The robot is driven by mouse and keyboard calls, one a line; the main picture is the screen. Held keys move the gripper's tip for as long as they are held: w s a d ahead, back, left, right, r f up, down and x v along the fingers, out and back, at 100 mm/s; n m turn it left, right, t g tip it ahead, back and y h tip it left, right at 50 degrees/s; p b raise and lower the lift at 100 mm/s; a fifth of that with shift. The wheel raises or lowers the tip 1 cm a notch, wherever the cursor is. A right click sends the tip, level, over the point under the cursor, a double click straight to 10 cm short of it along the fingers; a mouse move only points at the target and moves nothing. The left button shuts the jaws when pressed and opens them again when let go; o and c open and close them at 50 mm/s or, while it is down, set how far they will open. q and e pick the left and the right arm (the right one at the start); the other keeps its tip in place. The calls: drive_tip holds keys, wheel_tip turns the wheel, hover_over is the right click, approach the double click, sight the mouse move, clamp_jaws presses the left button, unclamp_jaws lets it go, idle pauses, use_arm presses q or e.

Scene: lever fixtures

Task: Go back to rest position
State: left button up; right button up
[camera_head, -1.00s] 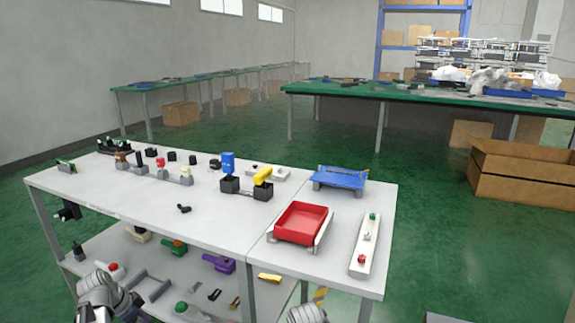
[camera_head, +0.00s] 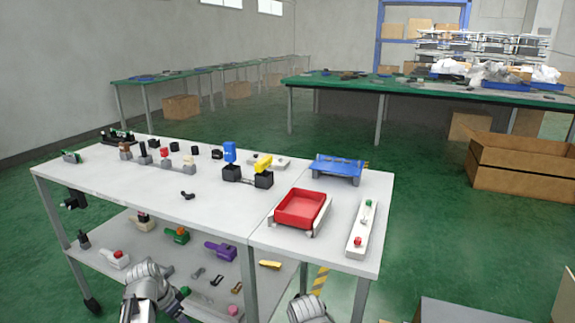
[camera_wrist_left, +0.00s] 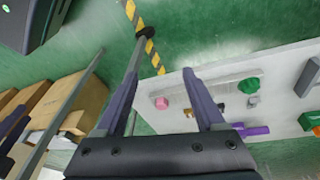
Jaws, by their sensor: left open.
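My left gripper (camera_wrist_left: 164,72) is open and empty in the left wrist view, its two dark fingers spread above the green floor and the lower shelf. In the head view my left arm (camera_head: 147,285) shows at the bottom, in front of the lower shelf, but its fingers cannot be made out. Part of my right arm (camera_head: 308,308) shows at the bottom centre of the head view; its gripper is out of sight. The white lever table (camera_head: 130,195) stands in front of me, and neither visible arm part is over its top.
The lower shelf (camera_wrist_left: 285,88) carries several lever parts, including a purple one (camera_head: 220,251). A red tray (camera_head: 300,208), a blue platform (camera_head: 338,168) and a yellow lever (camera_head: 263,163) are on top. Green floor (camera_head: 430,240) is clear between.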

use_arm(q)
drive_tip(key=s+d+n+g+y, duration=0.1)
drive_tip(key=s+d, duration=0.3)
drive_tip(key=d, duration=0.4)
drive_tip(key=s+d+n+y, duration=0.1)
drive_tip(key=s+d+y, duration=0.1)
drive_tip(key=s+d, duration=0.4)
drive_tip(key=s+d+n+g+y, duration=0.1)
drive_tip(key=s+d+n, duration=0.15)
drive_tip(key=d, duration=0.65)
wheel_tip(320, 180, up, 34)
drive_tip(key=p, duration=3.5)
drive_tip(key=shift+s+r+m, duration=0.15)
drive_tip(key=shift+m, duration=0.2)
use_arm(e)
wheel_tip(320, 180, up, 35)
use_arm(q)
drive_tip(key=shift+a, duration=0.15)
use_arm(e)
drive_tip(key=shift+a+f, duration=0.1)
drive_tip(key=shift+a, duration=0.05)
